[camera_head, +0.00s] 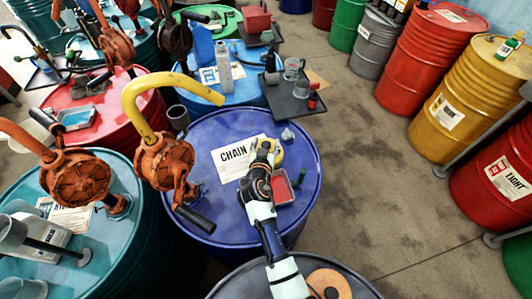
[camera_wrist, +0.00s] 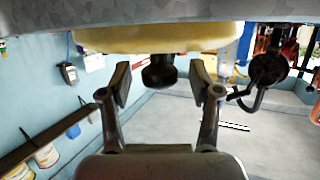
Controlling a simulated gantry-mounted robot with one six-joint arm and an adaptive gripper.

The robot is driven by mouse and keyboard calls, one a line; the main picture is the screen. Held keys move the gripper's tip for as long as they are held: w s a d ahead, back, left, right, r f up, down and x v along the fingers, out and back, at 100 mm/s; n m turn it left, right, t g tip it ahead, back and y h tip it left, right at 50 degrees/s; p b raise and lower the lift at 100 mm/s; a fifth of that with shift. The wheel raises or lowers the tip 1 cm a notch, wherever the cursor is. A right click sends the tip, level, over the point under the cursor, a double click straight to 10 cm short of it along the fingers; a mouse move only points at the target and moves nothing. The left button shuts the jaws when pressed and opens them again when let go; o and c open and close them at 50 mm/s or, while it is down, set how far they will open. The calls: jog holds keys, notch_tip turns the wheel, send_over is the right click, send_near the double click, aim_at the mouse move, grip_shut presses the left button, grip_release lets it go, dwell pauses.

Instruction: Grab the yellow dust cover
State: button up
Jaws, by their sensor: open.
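The yellow dust cover (camera_head: 278,153) lies on the blue drum (camera_head: 225,222), beside a paper sheet (camera_head: 232,160) marked CHAIN, and my gripper partly hides it in the head view. In the wrist view the yellow cover (camera_wrist: 155,38) spans the top as a wide disc, with a dark knob (camera_wrist: 160,72) sticking out toward my gripper. My gripper (camera_wrist: 160,85) is open. Its two fingers stand left and right of the knob, with gaps visible on both sides. My gripper also shows at the cover in the head view (camera_head: 265,148).
A red tray (camera_head: 283,188) lies on the drum close to my gripper. A small funnel-like item (camera_head: 288,134) stands behind the cover. An orange rotary pump (camera_head: 164,160) with a yellow pipe stands at the left rim. Free drum top lies at the front left.

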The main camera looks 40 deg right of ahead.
jog(key=shift+d, duration=0.1)
grip_shut()
dwell(0.3)
notch_tip(320, 180, up, 20)
jog(key=p, duration=0.4)
